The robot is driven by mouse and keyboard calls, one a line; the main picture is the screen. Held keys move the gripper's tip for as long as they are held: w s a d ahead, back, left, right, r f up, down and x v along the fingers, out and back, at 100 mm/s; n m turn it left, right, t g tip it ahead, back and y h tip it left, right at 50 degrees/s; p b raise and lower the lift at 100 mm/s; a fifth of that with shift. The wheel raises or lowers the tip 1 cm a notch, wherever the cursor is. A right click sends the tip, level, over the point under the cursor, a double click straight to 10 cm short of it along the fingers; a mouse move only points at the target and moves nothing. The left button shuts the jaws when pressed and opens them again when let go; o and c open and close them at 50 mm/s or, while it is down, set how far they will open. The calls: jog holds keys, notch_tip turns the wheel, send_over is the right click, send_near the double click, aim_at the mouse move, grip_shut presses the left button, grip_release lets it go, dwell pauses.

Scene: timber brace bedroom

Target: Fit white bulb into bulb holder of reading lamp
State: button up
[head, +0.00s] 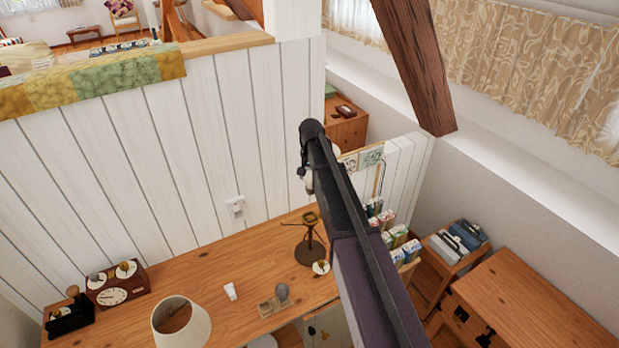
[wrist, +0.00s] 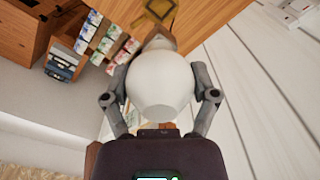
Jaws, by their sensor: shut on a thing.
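The white bulb (wrist: 160,85) fills the middle of the wrist view as a pale round globe between the two fingers of my gripper (wrist: 159,78). My gripper is shut on it and holds it in the air. The bulb's far end, a brownish part, points up the wrist view. The reading lamp (head: 309,252) stands without a shade on the desk in the head view, with a square frame at its top (head: 310,217). A square frame also shows at the top of the wrist view (wrist: 157,10), apart from the bulb. In the head view my arm mostly hides the gripper.
The wooden desk (head: 140,283) holds a lampshade (head: 196,329), a small white object (head: 230,291), a grey bulb-like item (head: 282,292), and a clock box (head: 117,285). A plank wall (head: 150,170) rises behind. A sloping timber brace (head: 415,65) is at upper right.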

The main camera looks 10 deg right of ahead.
aim_at(310, 188)
jog(key=shift+w+f+b, duration=0.1)
jog(key=shift+f+b, duration=2.6)
jog(key=shift+f, duration=0.1)
jog(key=shift+a, duration=0.1)
jog(key=shift+f+b, duration=1.9)
jog(key=shift+f+b, duration=2.55)
dwell(0.6)
